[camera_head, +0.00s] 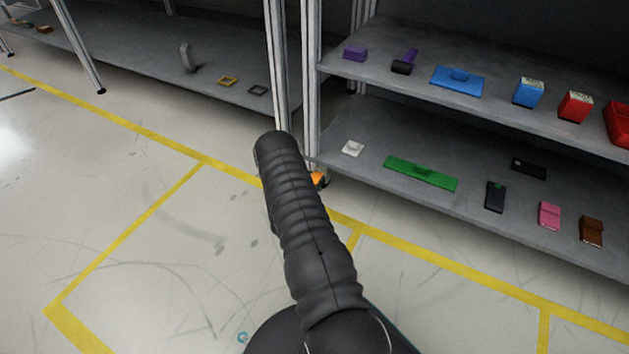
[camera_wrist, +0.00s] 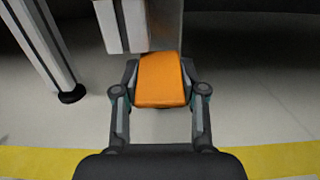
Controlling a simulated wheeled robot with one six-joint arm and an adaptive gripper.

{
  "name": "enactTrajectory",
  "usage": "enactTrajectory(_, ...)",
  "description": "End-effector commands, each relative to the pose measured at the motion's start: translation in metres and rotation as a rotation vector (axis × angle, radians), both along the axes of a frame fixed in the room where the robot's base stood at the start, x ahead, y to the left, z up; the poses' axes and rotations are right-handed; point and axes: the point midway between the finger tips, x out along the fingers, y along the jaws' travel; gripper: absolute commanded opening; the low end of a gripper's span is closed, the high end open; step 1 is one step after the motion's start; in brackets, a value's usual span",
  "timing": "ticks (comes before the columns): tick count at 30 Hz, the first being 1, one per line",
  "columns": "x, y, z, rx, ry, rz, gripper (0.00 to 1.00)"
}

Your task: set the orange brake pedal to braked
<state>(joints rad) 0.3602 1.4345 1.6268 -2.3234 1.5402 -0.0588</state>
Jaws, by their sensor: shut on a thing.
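The orange brake pedal (camera_wrist: 160,80) shows in the wrist view between the two fingers of my gripper (camera_wrist: 160,88), at the foot of a light metal post. My gripper is shut on the pedal, with one finger at each side of it. In the head view only a small orange part (camera_head: 319,179) of the pedal shows, beside my dark arm at the foot of the shelf post. My arm hides the rest of the pedal and my gripper there. I cannot tell the pedal's exact tilt.
Metal shelf posts (camera_head: 309,80) stand close to the pedal. The left shelf (camera_head: 130,62) holds a few small parts. The floor with yellow lines (camera_head: 130,240) is clear at left.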

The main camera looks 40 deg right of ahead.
Motion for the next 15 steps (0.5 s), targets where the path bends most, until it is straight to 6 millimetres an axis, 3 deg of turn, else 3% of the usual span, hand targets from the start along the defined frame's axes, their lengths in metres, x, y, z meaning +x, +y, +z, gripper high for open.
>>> enactTrajectory(12,0.0001,-0.0009,-0.0021,-0.054,-0.022,0.000,0.07)
enactTrajectory(13,0.0001,-0.0009,-0.0021,-0.054,-0.022,0.000,0.49)
enactTrajectory(15,0.0001,-0.0009,-0.0021,-0.054,-0.022,0.000,0.66)
